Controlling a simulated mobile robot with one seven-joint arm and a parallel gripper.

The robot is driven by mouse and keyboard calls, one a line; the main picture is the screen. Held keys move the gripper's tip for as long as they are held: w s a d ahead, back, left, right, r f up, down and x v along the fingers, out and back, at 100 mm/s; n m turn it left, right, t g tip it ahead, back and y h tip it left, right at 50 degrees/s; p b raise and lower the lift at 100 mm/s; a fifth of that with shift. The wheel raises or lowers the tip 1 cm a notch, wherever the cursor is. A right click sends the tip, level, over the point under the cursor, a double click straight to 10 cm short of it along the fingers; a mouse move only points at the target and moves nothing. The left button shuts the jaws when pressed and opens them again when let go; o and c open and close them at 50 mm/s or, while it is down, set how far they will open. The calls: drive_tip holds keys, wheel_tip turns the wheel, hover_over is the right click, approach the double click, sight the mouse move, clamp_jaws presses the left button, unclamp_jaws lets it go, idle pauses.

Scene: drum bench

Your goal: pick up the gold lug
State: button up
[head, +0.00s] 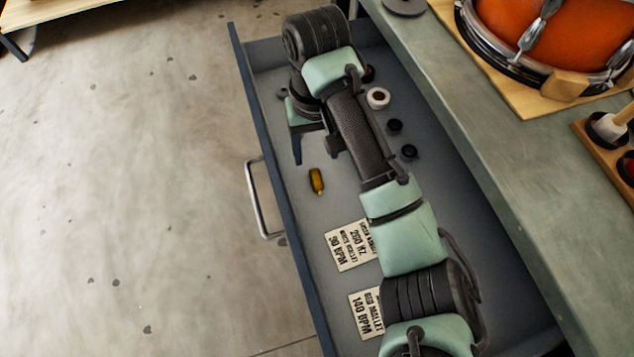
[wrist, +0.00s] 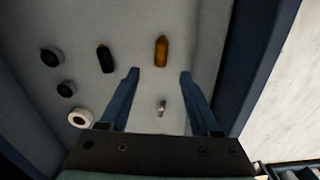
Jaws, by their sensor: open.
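The gold lug (head: 316,181) lies on the floor of the open drawer, near its left wall in the head view. In the wrist view the gold lug (wrist: 161,50) is just beyond the fingertips, roughly in line with the gap between them. My gripper (wrist: 159,74) is open, with nothing held between its two blue fingers. In the head view it hangs over the drawer, just behind the lug, partly hidden by my arm.
In the wrist view, a black lug (wrist: 105,58) lies left of the gold one, and a small silver piece (wrist: 162,106) lies between the fingers. A white ring (head: 378,98), black caps (head: 395,125) and printed cards (head: 351,246) are in the drawer (head: 272,150). The bench (head: 470,100) stands right.

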sight(316, 178)
drive_tip(key=f, duration=0.2)
drive_tip(key=f+b, duration=0.1)
drive_tip(key=f, duration=0.2)
drive_tip(key=f+b, duration=0.1)
drive_tip(key=f, duration=0.1)
drive_tip(key=shift+s+f, duration=0.15)
drive_tip(key=shift+s, duration=0.2)
clamp_jaws()
